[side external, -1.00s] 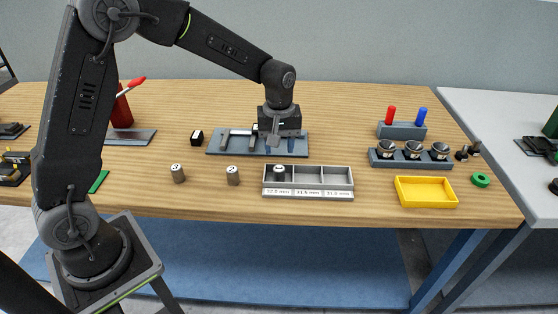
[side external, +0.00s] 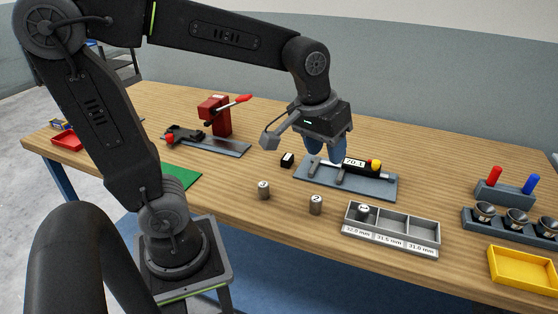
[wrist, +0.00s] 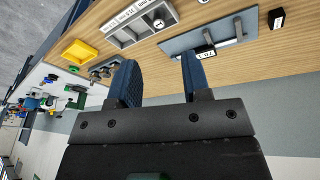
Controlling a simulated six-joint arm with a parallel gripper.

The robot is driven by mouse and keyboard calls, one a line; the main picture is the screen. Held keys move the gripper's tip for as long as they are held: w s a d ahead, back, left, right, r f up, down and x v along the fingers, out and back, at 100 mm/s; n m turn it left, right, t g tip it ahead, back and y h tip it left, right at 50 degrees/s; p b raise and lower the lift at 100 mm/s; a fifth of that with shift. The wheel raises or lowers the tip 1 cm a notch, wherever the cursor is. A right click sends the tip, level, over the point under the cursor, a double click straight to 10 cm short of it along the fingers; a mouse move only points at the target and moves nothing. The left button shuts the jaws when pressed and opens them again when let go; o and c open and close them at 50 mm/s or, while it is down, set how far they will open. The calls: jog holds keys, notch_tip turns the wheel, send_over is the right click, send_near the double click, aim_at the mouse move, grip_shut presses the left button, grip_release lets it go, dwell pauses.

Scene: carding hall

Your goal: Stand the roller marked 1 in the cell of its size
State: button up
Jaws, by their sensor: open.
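A three-cell grey tray (side external: 392,247) stands near the table's front edge, its labels seeming to read 32.0, 31.5 and 31.0 mm. One roller (side external: 364,212) stands upright in its left cell; its top mark is too small to read surely. It also shows in the wrist view (wrist: 158,21). A roller marked 2 (side external: 316,205) stands on the table left of the tray. Another roller (side external: 264,190), its mark unclear, stands further left. My gripper (side external: 327,152) is open and empty, by the far side of the caliper plate; its blue fingers (wrist: 158,60) stand apart with nothing between.
A blue-grey plate (side external: 372,188) carries a caliper with a display (side external: 355,165). A small black block (side external: 287,160) lies left of it. A red lever press (side external: 215,113) stands at back left. A cup rack (side external: 480,225) and yellow tray (side external: 525,267) are at right.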

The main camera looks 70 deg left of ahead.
jog(key=s+m+t, duration=0.2)
jog(key=s+m, duration=0.2)
jog(key=s, duration=0.5)
jog(key=shift+s+d+f, duration=0.2)
jog(key=shift+s+d, duration=0.05)
jog(key=shift+s, duration=0.15)
